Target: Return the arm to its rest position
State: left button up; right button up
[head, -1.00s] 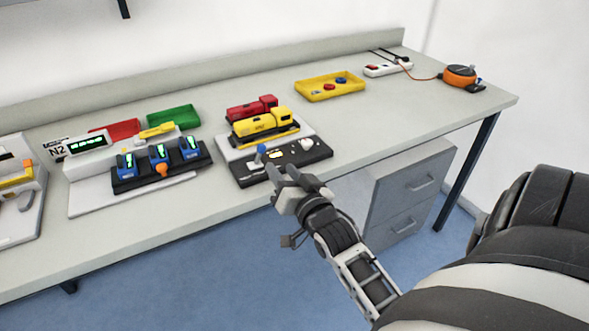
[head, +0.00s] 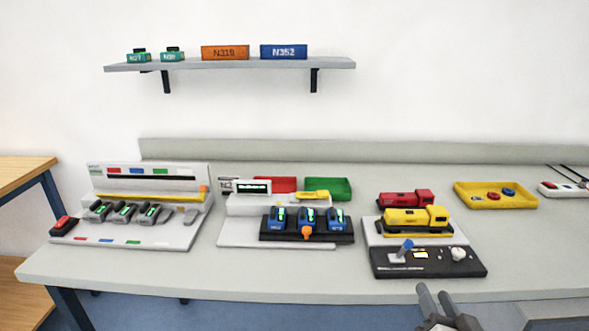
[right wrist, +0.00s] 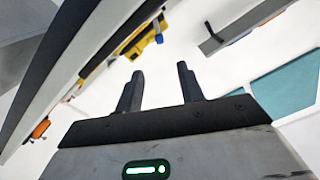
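My right gripper (head: 436,306) is at the bottom edge of the head view, in front of the workbench and below the black control panel (head: 420,264). In the right wrist view its two fingers (right wrist: 159,92) stand apart with nothing between them. The gripper appears apart from the panel and the bench edge. My left gripper does not show in either view.
A wall shelf (head: 235,66) holds labelled boxes. A wooden table stands far left.

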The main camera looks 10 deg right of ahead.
jog(key=s+a+f+n+g+y, duration=0.3)
jog(key=s+a+f+n, duration=0.2)
jog(key=a+f, duration=0.3)
jog(key=s+a+f+n+g+y, duration=0.4)
jog(key=s+a+f+n, duration=0.1)
jog(key=a+f, duration=0.4)
jog(key=shift+s+a+f, duration=0.2)
jog(key=shift+s+a, duration=0.3)
jog(key=shift+a, duration=0.05)
dwell(0.5)
